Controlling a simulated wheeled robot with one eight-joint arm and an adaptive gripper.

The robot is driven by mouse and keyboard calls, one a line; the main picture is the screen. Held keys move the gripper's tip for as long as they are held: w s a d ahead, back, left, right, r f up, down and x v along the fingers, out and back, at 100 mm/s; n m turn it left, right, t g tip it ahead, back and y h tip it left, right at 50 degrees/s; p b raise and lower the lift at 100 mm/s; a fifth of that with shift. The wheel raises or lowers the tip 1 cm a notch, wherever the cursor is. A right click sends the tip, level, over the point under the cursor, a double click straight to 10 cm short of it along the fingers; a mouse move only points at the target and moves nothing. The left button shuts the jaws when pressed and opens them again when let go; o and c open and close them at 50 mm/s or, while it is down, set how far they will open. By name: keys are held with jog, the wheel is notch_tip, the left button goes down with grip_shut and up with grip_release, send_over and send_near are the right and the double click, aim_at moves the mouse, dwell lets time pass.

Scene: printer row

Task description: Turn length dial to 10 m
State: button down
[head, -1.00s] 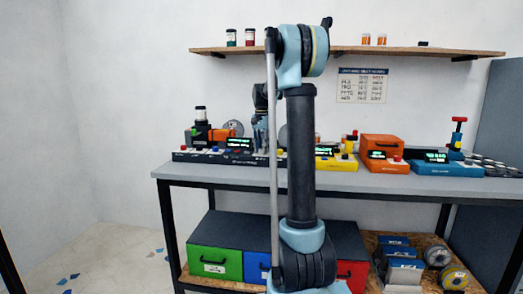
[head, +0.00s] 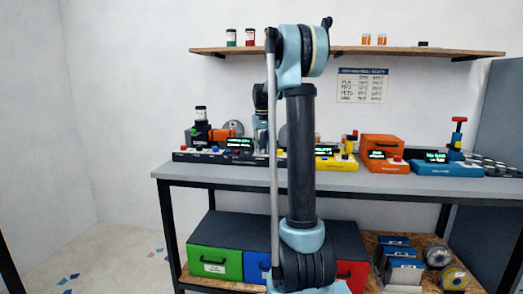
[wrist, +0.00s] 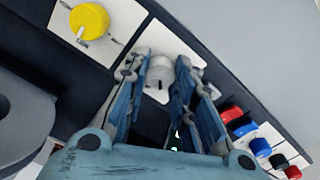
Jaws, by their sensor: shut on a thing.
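In the wrist view a pale grey-white dial (wrist: 160,76) sits on a white plate on a dark panel. My gripper (wrist: 161,62) has one finger on each side of this dial and is shut on it. A yellow dial (wrist: 89,20) with a white pointer is on another white plate at the upper left, apart from the fingers. I cannot read any marks that say which dial sets length. In the head view my arm hides the gripped dial and the fingertips.
Several small coloured knobs (wrist: 262,147) stand right of the gripper in the wrist view. On the bench (head: 190,173) are a dark-based machine (head: 205,156), a yellow machine (head: 337,163), an orange machine (head: 382,146) and a blue machine (head: 445,167). A shelf (head: 350,50) runs above.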

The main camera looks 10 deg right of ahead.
jog(key=n, duration=0.4)
jog(key=shift+w+n, duration=0.1)
jog(key=shift+n, duration=0.2)
jog(key=c, duration=2.4)
grip_release()
jog(key=shift+n, duration=1.8)
jog(key=c, duration=2.4)
grip_release()
jog(key=c, duration=2.4)
grip_release()
jog(key=c, duration=1.3)
grip_release()
notch_tip(320, 180, up, 12)
